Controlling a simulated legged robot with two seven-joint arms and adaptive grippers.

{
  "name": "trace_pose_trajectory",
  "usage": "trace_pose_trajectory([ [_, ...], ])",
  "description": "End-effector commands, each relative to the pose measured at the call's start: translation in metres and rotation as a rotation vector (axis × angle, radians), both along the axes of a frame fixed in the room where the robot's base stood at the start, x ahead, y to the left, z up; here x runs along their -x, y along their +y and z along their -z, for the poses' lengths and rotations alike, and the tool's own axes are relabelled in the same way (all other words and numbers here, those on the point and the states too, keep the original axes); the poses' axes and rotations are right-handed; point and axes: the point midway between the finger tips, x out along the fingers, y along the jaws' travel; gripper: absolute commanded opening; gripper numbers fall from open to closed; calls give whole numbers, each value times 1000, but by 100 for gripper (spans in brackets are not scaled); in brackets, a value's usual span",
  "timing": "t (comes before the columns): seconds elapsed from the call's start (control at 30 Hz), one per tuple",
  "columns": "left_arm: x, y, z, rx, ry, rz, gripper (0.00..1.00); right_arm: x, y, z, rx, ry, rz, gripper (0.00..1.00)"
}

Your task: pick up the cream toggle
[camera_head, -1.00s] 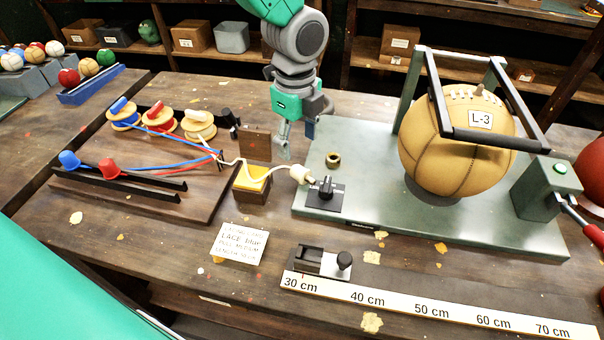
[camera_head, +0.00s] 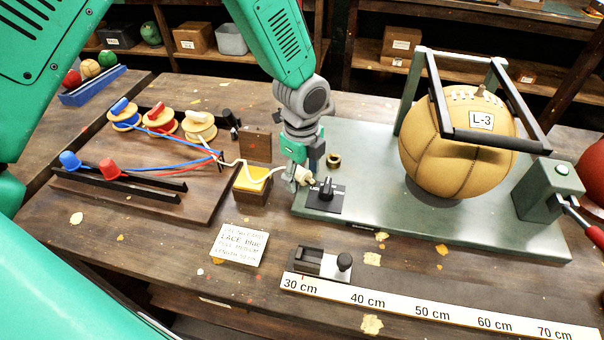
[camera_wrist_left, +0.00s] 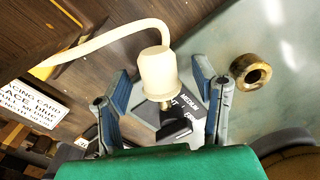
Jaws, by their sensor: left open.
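The cream toggle (camera_wrist_left: 157,72) is a short tapered plug on a cream cord (camera_wrist_left: 105,40). In the left wrist view it sits between the two spread blue-grey fingers of my left gripper (camera_wrist_left: 160,100), with a visible gap on both sides. In the head view the open left gripper (camera_head: 300,172) is down at the toggle (camera_head: 305,177), partly hiding it. The toggle is beside the black dial (camera_head: 326,188) at the left end of the green-grey plate (camera_head: 375,215). The cord runs left over a yellow-topped block (camera_head: 252,178). My right gripper is not in view.
A brass ring (camera_head: 333,160) lies close to the right of my gripper; it also shows in the wrist view (camera_wrist_left: 250,71). A large tan ball (camera_head: 455,150) stands in a frame on the plate. The spool board (camera_head: 205,200) is left. A lace card (camera_head: 239,245) lies in front.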

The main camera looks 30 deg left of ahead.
Motion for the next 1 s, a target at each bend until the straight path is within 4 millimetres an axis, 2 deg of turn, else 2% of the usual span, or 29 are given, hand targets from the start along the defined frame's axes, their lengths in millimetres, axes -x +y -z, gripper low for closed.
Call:
trace_pose_trajectory([
  [0.03, 0, 0, 0, 0, 0, 0, 54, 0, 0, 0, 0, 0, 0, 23],
  [0.17, 0, 0, 0, 0, 0, 0, 8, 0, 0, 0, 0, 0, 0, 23],
  [0.2, 0, 0, 0, 0, 1, 0, 2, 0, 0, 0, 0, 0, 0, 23],
  [0.57, -1, 0, -6, 0, -2, 0, 2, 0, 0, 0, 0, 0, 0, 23],
  [0.67, -2, 0, -20, 1, -4, 0, 2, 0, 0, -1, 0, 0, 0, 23],
  [1.0, -2, 0, -85, 2, -3, -1, 2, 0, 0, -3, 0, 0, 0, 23],
])
